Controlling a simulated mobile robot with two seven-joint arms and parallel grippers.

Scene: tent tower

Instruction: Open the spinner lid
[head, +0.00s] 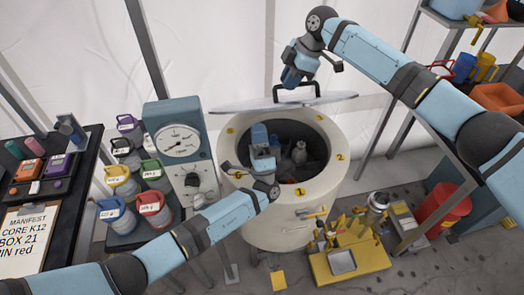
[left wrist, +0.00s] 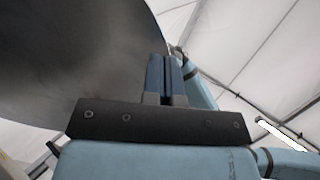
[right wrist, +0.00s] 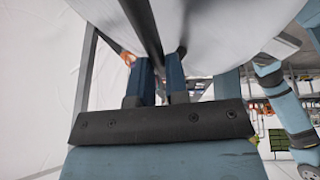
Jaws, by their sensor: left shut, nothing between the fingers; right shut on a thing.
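The spinner (head: 290,225) is a cream drum with yellow number labels on its rim. Its grey disc lid (head: 245,105) is raised above the back of the mouth and seen nearly edge-on. My right gripper (head: 293,84) is shut on the lid's black handle (head: 316,88); in the right wrist view the handle bar (right wrist: 145,35) runs between the fingers (right wrist: 160,80). My left gripper (head: 260,138) is shut and empty, pointing up in front of the open mouth. In the left wrist view its closed fingers (left wrist: 165,75) are beside the lid's dark underside (left wrist: 80,55); contact is unclear.
Inside the drum stand dark and grey items (head: 299,152), partly hidden by my left gripper. A gauge box (head: 178,140) and several colour-lidded jars (head: 122,180) stand left. A yellow tool tray (head: 345,262) lies front right. A shelf with an orange bin (head: 497,97) stands right.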

